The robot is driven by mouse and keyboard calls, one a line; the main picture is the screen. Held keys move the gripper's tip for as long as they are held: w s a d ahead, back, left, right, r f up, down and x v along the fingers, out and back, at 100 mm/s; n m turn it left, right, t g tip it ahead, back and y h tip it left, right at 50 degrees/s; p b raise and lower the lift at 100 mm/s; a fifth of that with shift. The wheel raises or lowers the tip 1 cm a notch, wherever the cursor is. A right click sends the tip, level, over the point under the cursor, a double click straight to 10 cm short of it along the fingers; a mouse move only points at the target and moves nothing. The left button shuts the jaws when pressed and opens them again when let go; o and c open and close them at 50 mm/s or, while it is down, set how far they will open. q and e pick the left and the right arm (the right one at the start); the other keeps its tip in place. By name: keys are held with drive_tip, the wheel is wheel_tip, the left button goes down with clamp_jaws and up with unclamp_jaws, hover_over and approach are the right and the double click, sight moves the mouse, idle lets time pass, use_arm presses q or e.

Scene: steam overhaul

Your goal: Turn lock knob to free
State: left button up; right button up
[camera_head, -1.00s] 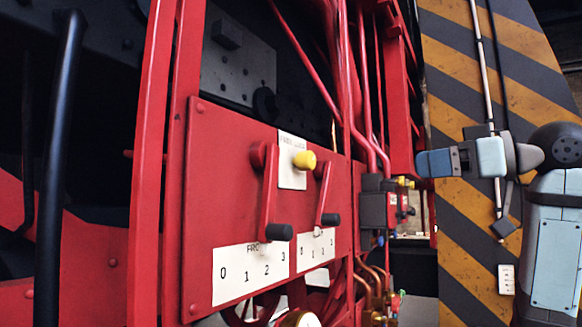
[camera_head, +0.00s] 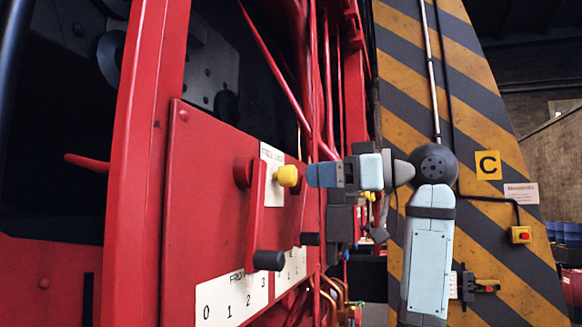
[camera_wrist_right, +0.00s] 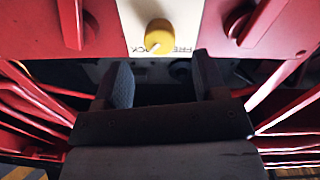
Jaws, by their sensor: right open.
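The yellow lock knob (camera_head: 287,176) sticks out from a white label plate (camera_head: 271,155) on the red panel. In the right wrist view the knob (camera_wrist_right: 158,35) has a pale mark at its lower edge, slightly left of centre, between partly covered letters ending in "CK" on the left and "FREE" on the right. My right gripper (camera_head: 311,174) is just to the right of the knob in the head view. In the wrist view its two fingers (camera_wrist_right: 163,78) are spread apart, empty, with the knob beyond their tips. My left gripper is not in view.
A red lever with a black handle (camera_head: 269,260) hangs left of the knob, above a numbered plate (camera_head: 232,301). A second lever handle (camera_head: 309,239) is to the right. Red pipes (camera_head: 329,90) and a striped pillar (camera_head: 390,60) stand behind my right arm.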

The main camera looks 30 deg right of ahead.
sight(295, 176)
drive_tip(key=p+x, duration=0.1)
drive_tip(key=x, duration=0.3)
drive_tip(key=shift+w+a+r, duration=0.15)
drive_tip(key=shift+w+a, duration=0.1)
drive_tip(key=shift+a, duration=0.05)
drive_tip(key=shift+w+a, duration=0.4)
drive_tip(key=shift+w, duration=0.15)
drive_tip(key=shift+c, duration=0.5)
drive_tip(key=c, duration=0.8)
